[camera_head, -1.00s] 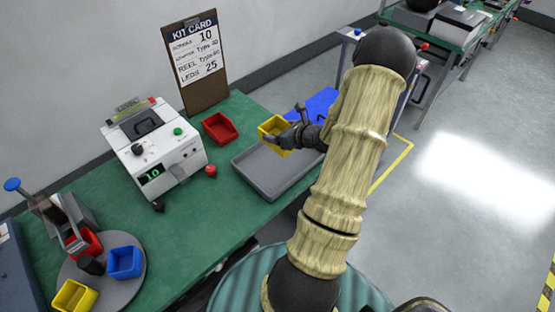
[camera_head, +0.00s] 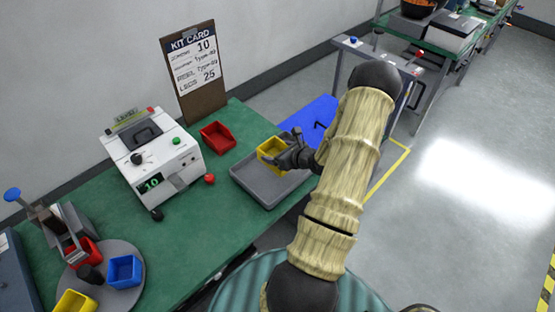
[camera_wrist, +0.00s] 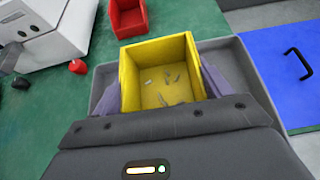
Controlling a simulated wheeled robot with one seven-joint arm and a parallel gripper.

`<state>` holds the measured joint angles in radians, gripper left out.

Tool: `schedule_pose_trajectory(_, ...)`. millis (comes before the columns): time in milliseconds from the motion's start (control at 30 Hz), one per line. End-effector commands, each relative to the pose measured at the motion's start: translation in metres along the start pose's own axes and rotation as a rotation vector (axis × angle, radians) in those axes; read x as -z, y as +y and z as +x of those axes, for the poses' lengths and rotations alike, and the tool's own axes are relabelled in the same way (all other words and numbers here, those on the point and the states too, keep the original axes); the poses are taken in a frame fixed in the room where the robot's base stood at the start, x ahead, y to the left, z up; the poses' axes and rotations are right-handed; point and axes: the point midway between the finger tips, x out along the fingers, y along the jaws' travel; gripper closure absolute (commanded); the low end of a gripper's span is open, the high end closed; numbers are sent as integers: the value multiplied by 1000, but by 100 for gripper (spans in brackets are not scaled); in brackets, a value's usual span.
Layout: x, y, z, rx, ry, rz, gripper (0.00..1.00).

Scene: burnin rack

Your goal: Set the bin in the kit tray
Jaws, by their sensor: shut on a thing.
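The yellow bin (camera_head: 270,153) is held by my gripper (camera_head: 287,152), which is shut on it. In the wrist view the yellow bin (camera_wrist: 161,76) sits upright between the two fingers, with a few small pieces inside. The grey kit tray (camera_head: 265,190) lies on the green bench, below and around the bin. In the wrist view the tray's rim (camera_wrist: 103,88) shows on both sides of the bin. I cannot tell whether the bin touches the tray floor.
A red bin (camera_head: 218,136) stands just behind the tray. A white machine (camera_head: 155,155) with a red knob (camera_head: 209,179) stands to the left. A round turntable (camera_head: 128,297) holds other bins at lower left. A blue panel (camera_head: 308,118) lies beyond the tray.

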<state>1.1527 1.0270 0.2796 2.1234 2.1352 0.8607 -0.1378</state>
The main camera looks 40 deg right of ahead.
Motion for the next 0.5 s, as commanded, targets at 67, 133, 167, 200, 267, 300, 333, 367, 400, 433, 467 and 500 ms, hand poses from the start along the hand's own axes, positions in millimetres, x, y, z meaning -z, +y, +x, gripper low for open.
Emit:
schedule_pose_trajectory(67,3,0,1,0,0,2,51)
schedule_pose_trajectory(133,8,0,4,0,1,3,51)
schedule_pose_trajectory(167,11,0,6,-1,1,4,51)
schedule_pose_trajectory(200,15,1,8,-1,2,4,51)
schedule_pose_trajectory(267,22,0,12,-1,2,5,51)
schedule_pose_trajectory(300,26,0,14,0,1,4,51)
schedule_pose_trajectory(333,29,0,16,0,1,4,51)
schedule_pose_trajectory(367,32,0,17,0,1,3,51)
schedule_pose_trajectory(400,34,0,18,0,1,3,51)
schedule_pose_trajectory(433,35,0,19,0,0,3,51)
schedule_pose_trajectory(467,36,0,20,1,0,2,51)
schedule_pose_trajectory(500,36,0,20,1,0,1,51)
